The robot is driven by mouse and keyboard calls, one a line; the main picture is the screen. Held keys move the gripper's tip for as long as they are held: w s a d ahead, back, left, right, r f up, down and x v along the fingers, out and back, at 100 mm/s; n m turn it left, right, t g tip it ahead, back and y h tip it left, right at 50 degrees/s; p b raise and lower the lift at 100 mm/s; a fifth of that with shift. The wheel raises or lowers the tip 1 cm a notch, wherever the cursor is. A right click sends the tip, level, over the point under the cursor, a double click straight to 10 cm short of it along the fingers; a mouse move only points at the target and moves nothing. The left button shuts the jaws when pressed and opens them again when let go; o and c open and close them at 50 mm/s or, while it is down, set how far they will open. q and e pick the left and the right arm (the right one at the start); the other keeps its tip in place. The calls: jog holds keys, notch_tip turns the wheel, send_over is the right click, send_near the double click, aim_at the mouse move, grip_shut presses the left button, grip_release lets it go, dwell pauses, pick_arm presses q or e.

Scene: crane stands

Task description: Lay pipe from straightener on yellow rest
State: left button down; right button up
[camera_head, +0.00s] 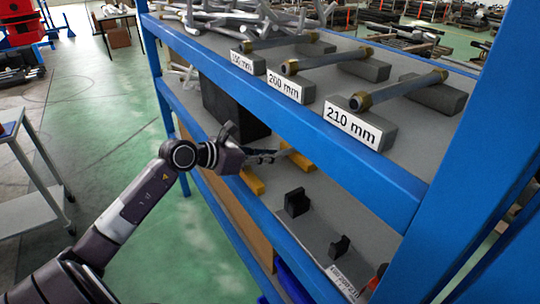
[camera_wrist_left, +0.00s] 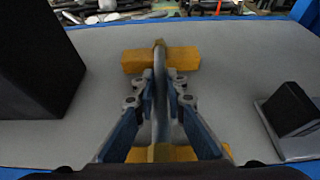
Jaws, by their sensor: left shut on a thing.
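My left gripper (camera_head: 275,156) reaches in over the lower shelf of the blue rack. In the left wrist view it (camera_wrist_left: 160,85) is shut on a grey pipe (camera_wrist_left: 160,58). The pipe runs lengthwise between the fingers, over both yellow blocks of the rest: the far block (camera_wrist_left: 183,60) and the near block (camera_wrist_left: 180,154). I cannot tell whether it touches them. In the head view the yellow rest (camera_head: 252,181) shows on both sides of the gripper. Two black blocks, likely the straightener (camera_head: 297,202), stand empty nearer the shelf's front right. My right gripper is out of view.
A large black box (camera_wrist_left: 38,58) stands left of the rest. The blue upper shelf beam (camera_head: 300,110) lies close above the gripper. The upper shelf holds pipes on grey blocks with labels, including the 210 mm label (camera_head: 352,127), and a pile of loose pipes (camera_head: 225,20).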

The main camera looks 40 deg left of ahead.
pick_arm(q)
jog(key=c, duration=1.9)
grip_release()
jog(key=v, duration=1.2)
jog(key=shift+r, duration=0.1)
